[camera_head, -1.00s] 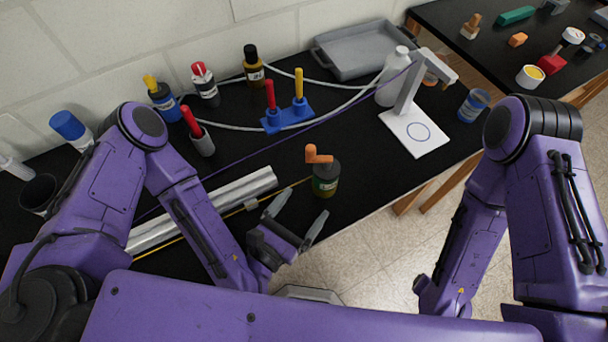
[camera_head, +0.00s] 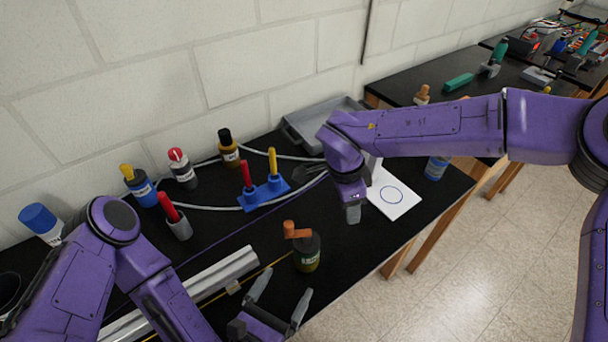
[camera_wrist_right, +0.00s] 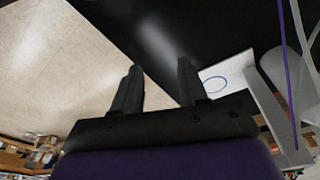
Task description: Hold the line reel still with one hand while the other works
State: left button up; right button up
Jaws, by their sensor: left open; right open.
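The line reel (camera_head: 307,256), a dark green-brown cylinder with an orange crank (camera_head: 296,230) on top, stands upright on the black bench near its front edge. A yellow line runs from near it along a silver extrusion bar (camera_head: 190,290). My left gripper (camera_head: 286,284) is open in front of the reel, its fingertips just short of it; I cannot tell whether they touch. My right gripper (camera_head: 331,194) is behind and right of the reel, apart from it. In the right wrist view (camera_wrist_right: 160,68) its fingers are open with nothing between them.
A blue holder (camera_head: 264,194) with red and yellow tools, a red-handled tool in a grey cup (camera_head: 178,229) and several bottles stand behind. A white board with a circle (camera_head: 395,198) lies right, its stand mostly hidden by my right arm. A grey tray (camera_head: 300,128) is at the back.

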aim_at(301, 261)
pick_arm(q)
jog(key=shift+d, duration=0.1)
jog(key=x, duration=1)
jog(key=shift+w, duration=0.25)
pick_arm(e)
jog(key=s+a+r+n+g+y, duration=0.2)
jog(key=a+r+n, duration=0.4)
jog(key=a+r, duration=0.3)
notch_tip(301, 261, up, 4)
jog(key=s+y, duration=0.1)
jog(key=y, duration=0.1)
jog(key=shift+s+a+g+y, duration=0.3)
jog(key=shift+s+a+y, duration=0.05)
jog(key=shift+s+y, duration=0.05)
pick_arm(q)
jog(key=c, duration=1.1)
jog(key=shift+c, duration=0.2)
pick_arm(e)
jog(key=shift+o, duration=0.4)
